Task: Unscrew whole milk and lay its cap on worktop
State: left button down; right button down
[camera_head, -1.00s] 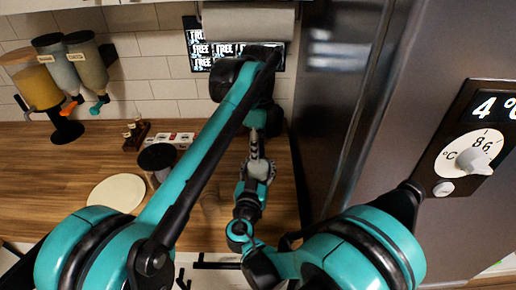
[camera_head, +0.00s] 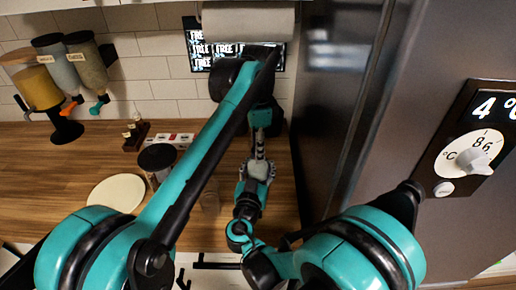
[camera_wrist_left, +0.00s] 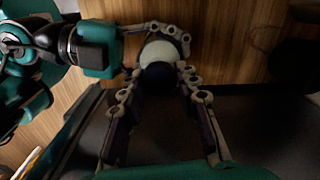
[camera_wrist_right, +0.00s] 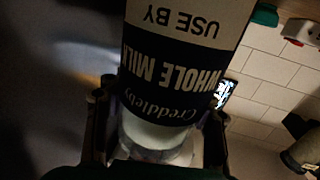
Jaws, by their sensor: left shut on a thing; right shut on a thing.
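The whole milk bottle (camera_wrist_right: 170,70) fills the upper middle of the right wrist view, its dark label upside down there. Its white top part (camera_wrist_left: 158,50) shows in the left wrist view with the dark blue cap (camera_wrist_left: 158,74) against it. My left gripper (camera_wrist_left: 157,80) has its fingers around the cap; it also shows in the head view (camera_head: 258,158). My right gripper (camera_wrist_right: 158,128) is shut on the bottle, a finger on each side. Whether the cap is loose on its thread cannot be told. Most of the bottle is hidden in the head view.
The wooden worktop (camera_head: 95,155) has bare room at the left. A pale round plate (camera_head: 115,193), a dark-topped jar (camera_head: 157,160) and a small rack (camera_head: 136,134) stand left of my arms. Dispensers (camera_head: 85,62) hang on the wall. The steel fridge (camera_head: 350,90) rises close at the right.

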dwell(0.4)
pick_arm(q)
jog(key=c, duration=1.1)
grip_release()
notch_tip(320, 180, up, 4)
jog(key=shift+r, duration=0.25)
jog(key=shift+c, duration=0.5)
jog(key=shift+r+m, duration=0.4)
jog(key=shift+m, duration=0.2)
notch_tip(320, 180, up, 2)
jog(key=m, duration=0.5)
jog(key=shift+r, duration=0.2)
jog(key=shift+f, duration=0.1)
notch_tip(320, 180, down, 8)
jog(key=shift+r, duration=0.25)
